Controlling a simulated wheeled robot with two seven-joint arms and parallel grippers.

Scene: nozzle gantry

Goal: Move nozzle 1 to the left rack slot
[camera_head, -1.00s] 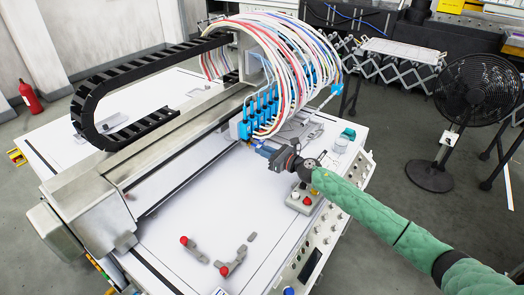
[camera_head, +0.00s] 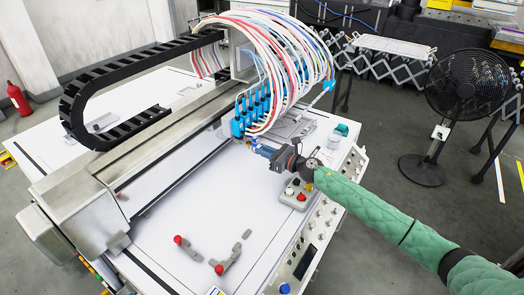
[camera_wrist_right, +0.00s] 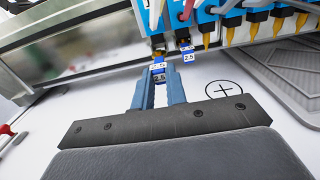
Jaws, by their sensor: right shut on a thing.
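A row of blue nozzle units (camera_head: 252,108) hangs on the gantry; they also show along the top of the wrist view (camera_wrist_right: 206,12), with several yellow tips at the right. My right gripper (camera_head: 256,148) is at the near, lower end of this row. In the right wrist view its two blue-grey fingers (camera_wrist_right: 159,82) are closed around a small nozzle (camera_wrist_right: 158,68) with a white "2.5" tag, below the leftmost blue unit. A second tagged nozzle (camera_wrist_right: 186,48) is just right of it. The fingers hide most of the held nozzle. I cannot make out the left rack slot. My left gripper is not in view.
Hoses (camera_head: 285,50) arch above the nozzles. A grey ribbed tray (camera_wrist_right: 275,75) lies right of the gripper.

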